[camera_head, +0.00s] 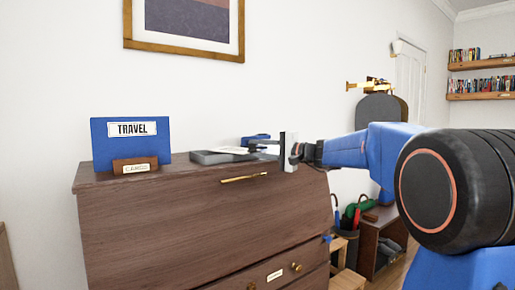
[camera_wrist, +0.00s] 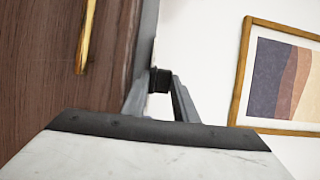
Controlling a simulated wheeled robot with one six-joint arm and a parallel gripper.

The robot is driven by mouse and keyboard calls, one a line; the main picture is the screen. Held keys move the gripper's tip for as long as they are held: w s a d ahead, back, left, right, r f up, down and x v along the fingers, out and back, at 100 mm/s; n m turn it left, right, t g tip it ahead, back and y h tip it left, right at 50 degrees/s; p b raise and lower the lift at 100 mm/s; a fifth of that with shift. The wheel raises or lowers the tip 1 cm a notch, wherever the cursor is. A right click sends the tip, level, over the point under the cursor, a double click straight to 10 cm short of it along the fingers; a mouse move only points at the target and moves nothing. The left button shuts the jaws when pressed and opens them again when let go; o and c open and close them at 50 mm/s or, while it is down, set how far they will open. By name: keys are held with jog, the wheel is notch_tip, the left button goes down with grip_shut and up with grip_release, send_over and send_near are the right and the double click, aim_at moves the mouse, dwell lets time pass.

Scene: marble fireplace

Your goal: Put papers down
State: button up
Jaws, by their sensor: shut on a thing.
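White papers (camera_head: 232,150) show as a thin pale sheet at the grey tray (camera_head: 208,158) on top of the wooden cabinet (camera_head: 180,182). My gripper (camera_head: 258,150) reaches in from the right, low over the cabinet top, with its fingertips at the right end of the papers. It is shut on them, but the grip itself is small and partly hidden. In the wrist view my gripper (camera_wrist: 161,82) shows two grey fingers converging on a dark block. I cannot tell there where the papers lie. I cannot tell whether the papers touch the tray.
A blue "TRAVEL" folder (camera_head: 130,144) stands in a wooden holder (camera_head: 135,165) at the cabinet's left. A small blue object (camera_head: 256,138) is behind my gripper. A framed picture (camera_head: 185,25) hangs above. An umbrella stand (camera_head: 348,220) is to the right. The cabinet top between holder and tray is clear.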

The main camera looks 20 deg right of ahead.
jog(key=o, duration=1.1)
jog(key=shift+c, duration=0.2)
jog(key=shift+r, duration=0.55)
jog(key=v, duration=1.2)
jog(key=shift+a+f, duration=0.1)
jog(key=shift+f, duration=0.05)
